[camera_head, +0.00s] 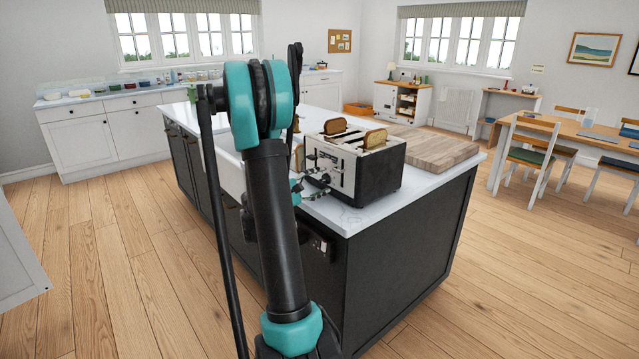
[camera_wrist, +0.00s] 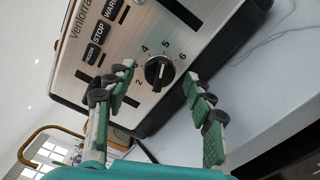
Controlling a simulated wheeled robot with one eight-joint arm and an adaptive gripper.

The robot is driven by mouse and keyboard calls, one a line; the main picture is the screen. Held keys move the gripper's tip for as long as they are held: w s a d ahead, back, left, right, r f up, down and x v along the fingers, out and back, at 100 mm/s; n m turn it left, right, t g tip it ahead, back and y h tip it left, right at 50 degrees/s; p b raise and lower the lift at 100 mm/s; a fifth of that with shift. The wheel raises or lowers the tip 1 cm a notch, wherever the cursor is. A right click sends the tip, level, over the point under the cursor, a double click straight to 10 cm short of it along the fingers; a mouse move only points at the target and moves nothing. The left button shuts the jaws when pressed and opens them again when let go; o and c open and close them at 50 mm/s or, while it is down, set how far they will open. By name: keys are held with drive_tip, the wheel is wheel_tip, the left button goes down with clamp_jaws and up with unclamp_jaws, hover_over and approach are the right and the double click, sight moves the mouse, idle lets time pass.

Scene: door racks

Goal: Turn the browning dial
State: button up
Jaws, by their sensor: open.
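The toaster (camera_head: 372,178) stands on the near end of the island counter, with slices of bread showing in its top slots. Its metal front panel (camera_wrist: 205,32) fills the upper part of the wrist view, tilted. The browning dial (camera_wrist: 159,71) is a round black knob with a white pointer line, ringed by printed numbers. My gripper (camera_wrist: 158,88) is open, one green-padded finger on each side of the dial in the picture, and empty. In the head view my gripper (camera_head: 318,184) is small and dark against the toaster's front; whether it touches the dial is unclear.
Buttons (camera_wrist: 97,35) marked with words such as STOP sit beside the dial. A wooden board (camera_head: 432,148) lies behind the toaster on the white countertop (camera_head: 345,217). A dining table (camera_head: 570,130) with chairs stands at the right. The wooden floor in front is clear.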

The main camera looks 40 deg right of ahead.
drive_tip(key=a, duration=1.2)
drive_tip(key=shift+s, duration=0.45)
